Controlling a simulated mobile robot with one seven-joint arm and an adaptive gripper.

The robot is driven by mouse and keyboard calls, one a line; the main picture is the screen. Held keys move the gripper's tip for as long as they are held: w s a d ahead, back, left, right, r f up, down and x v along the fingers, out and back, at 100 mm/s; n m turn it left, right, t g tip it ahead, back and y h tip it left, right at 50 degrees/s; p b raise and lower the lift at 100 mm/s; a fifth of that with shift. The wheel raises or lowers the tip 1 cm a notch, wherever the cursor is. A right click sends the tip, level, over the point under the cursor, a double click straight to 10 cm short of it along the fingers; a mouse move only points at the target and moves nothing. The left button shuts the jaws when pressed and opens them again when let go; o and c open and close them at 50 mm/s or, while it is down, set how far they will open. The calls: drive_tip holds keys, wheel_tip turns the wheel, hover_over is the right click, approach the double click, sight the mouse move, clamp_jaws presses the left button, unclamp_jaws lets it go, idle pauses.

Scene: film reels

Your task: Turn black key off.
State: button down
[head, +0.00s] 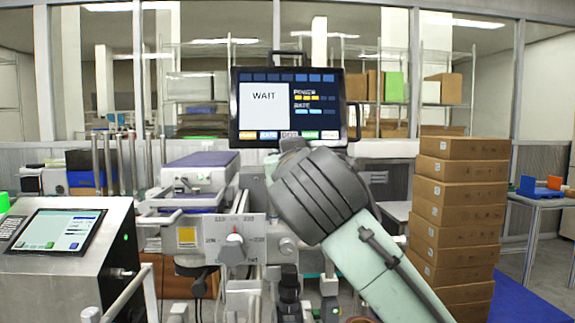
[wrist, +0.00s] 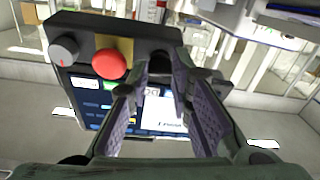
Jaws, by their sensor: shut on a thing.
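The black key (wrist: 160,64) shows in the wrist view on a dark control box, to the right of a red button (wrist: 111,64) and a grey knob (wrist: 64,50). My gripper (wrist: 161,76) reaches the box, with its two purple-padded fingers on either side of the key and shut on it. The fingertips partly cover the key, so its turned position cannot be told. In the head view my wrist hides the fingers and the key, below a screen (head: 264,100) reading "WAIT".
A panel with a grey dial (head: 233,248) stands left of my arm. A steel console with a tilted screen (head: 54,231) is at the far left. Stacked cardboard boxes (head: 458,195) stand close on the right.

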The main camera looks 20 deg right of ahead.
drive_tip(key=shift+d+r+n+g+y+p, duration=0.1)
drive_tip(key=shift+n+g+y+p, duration=0.35)
drive_tip(key=shift+n, duration=2.45)
drive_tip(key=shift+d+r+n+g+y+p, duration=0.15)
drive_tip(key=shift+n+y+p, duration=0.5)
drive_tip(key=shift+n, duration=2.25)
drive_tip(key=shift+a+n+g+y+p, duration=0.1)
drive_tip(key=shift+n+g+y+p, duration=0.35)
drive_tip(key=shift+n, duration=2.45)
drive_tip(key=c, duration=1.7)
unclamp_jaws()
